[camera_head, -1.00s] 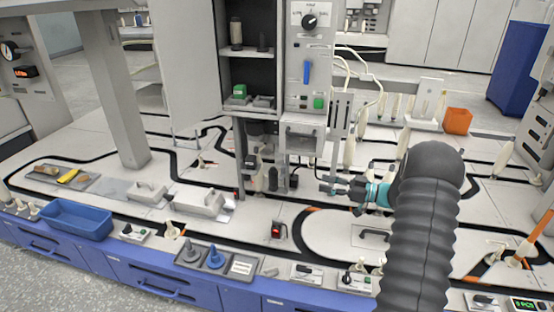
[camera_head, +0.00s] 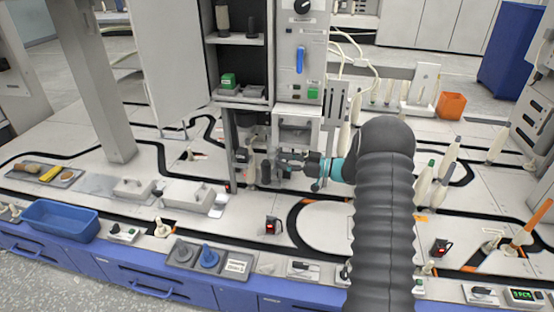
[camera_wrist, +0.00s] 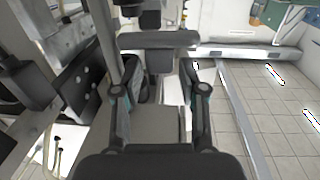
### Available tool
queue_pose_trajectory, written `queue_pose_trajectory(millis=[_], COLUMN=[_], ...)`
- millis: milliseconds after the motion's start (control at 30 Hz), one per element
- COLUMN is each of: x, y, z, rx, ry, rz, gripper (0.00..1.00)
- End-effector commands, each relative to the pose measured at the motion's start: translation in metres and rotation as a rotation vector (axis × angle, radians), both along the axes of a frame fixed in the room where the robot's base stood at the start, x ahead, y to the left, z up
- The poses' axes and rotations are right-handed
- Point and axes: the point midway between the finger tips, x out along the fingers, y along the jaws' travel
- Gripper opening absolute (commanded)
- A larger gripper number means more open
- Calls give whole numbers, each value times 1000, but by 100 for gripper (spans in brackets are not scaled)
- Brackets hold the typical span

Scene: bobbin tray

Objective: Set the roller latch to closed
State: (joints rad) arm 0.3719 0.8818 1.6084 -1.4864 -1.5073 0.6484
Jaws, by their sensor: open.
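My gripper (camera_head: 284,163) is at the lower part of the grey machine column, below the panel with the blue handle. In the wrist view my gripper (camera_wrist: 158,82) is open, its two dark fingers apart on either side of a grey block. A dark grey horizontal bar (camera_wrist: 158,40) lies across the view just beyond the fingers. I cannot tell whether the bar touches them. No part can be surely told as the roller latch, and its setting does not show. Small dark parts (camera_head: 252,170) stand close to the left of my gripper in the head view.
The cabinet (camera_head: 240,75) with an open door and the control panel (camera_head: 300,70) rise above my gripper.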

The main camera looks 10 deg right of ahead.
Motion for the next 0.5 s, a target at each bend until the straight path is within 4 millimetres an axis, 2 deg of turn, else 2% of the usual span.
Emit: queue_pose_trajectory(millis=[200, 500], x=[11, 14], y=[21, 25], z=[0, 0], rx=[0, -1], ry=[0, 0], rz=[0, -3], gripper=[42, 42])
